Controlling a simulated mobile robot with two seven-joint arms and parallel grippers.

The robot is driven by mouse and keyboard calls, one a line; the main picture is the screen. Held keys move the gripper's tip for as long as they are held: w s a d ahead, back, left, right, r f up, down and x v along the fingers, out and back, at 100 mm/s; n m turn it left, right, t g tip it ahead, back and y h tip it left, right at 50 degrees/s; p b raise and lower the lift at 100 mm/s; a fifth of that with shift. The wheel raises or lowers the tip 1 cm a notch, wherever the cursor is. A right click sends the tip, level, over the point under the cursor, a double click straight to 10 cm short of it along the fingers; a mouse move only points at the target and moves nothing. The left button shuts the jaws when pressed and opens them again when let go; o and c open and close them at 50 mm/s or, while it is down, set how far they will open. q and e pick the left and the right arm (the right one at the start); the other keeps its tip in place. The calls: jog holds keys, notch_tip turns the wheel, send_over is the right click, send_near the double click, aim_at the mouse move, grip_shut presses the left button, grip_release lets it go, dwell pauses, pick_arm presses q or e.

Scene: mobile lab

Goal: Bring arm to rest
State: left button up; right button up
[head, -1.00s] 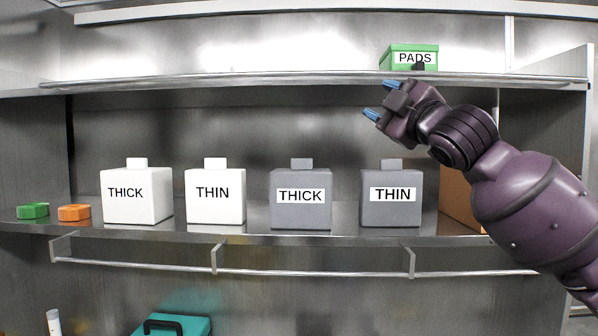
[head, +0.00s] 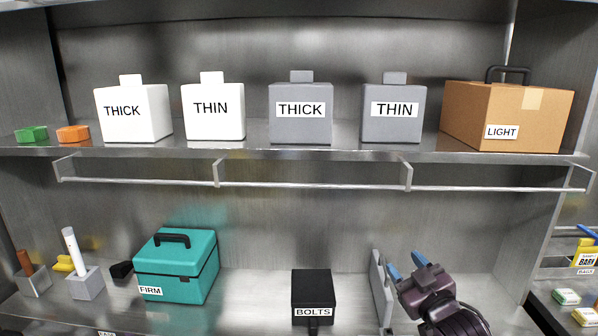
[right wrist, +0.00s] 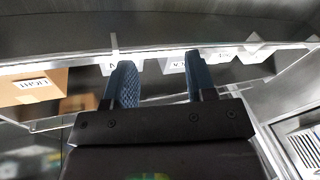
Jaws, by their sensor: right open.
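My right gripper (head: 405,265) is low at the right in the head view, in front of the lower shelf and beside an upright grey panel (head: 381,288). Its two blue fingers are apart with nothing between them. In the right wrist view the open fingers (right wrist: 158,82) point toward a shelf edge, with blurred labelled containers beyond. My left gripper is not in view.
The upper shelf (head: 230,152) holds white and grey THICK and THIN containers and a LIGHT cardboard box (head: 525,115). A rail (head: 300,186) runs below it. A teal FIRM case (head: 180,265) and a black BOLTS box (head: 312,290) stand on the lower shelf.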

jog(key=s+d+f+m+g+h, duration=0.2)
jog(key=s+d+f+m+g, duration=0.1)
jog(key=s+f, duration=1.1)
jog(key=s+d+f+m+g+h, duration=0.2)
jog(key=s+d+f+m+g, duration=0.1)
jog(key=s+f, duration=1.1)
jog(key=shift+f+g+h, duration=0.4)
jog(key=shift+f, duration=0.4)
